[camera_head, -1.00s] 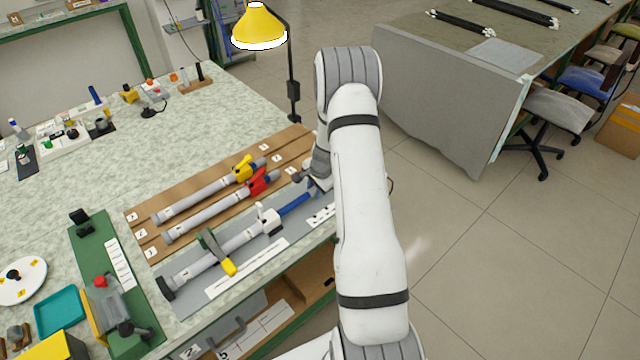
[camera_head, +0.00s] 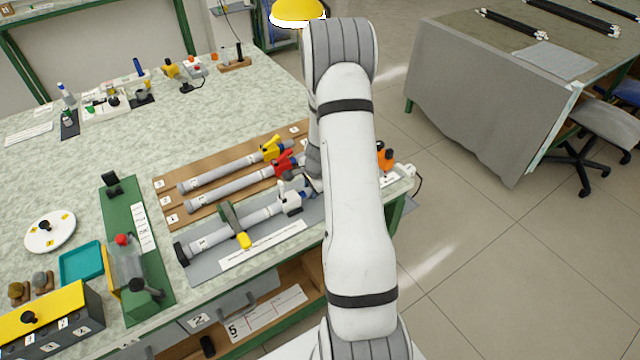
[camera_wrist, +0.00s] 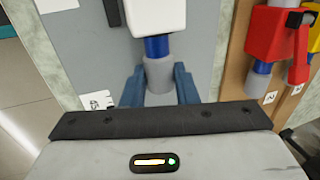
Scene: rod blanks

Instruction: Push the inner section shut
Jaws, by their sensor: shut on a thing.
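The rod with the white collar (camera_head: 290,202) lies on a grey mat (camera_head: 206,268) at the table's front edge. In the wrist view, a short length of blue inner section (camera_wrist: 157,47) shows between the white collar and a grey end piece (camera_wrist: 158,76). My gripper (camera_wrist: 159,90) is shut on that grey end piece, one blue finger on each side. In the head view, my arm hides most of the gripper and the rod's right end.
Two more rods, with a yellow collar (camera_head: 271,149) and a red collar (camera_head: 286,164), lie on a brown board (camera_head: 168,204) just behind. The red collar is right of my gripper in the wrist view. A green fixture (camera_head: 118,215) stands left.

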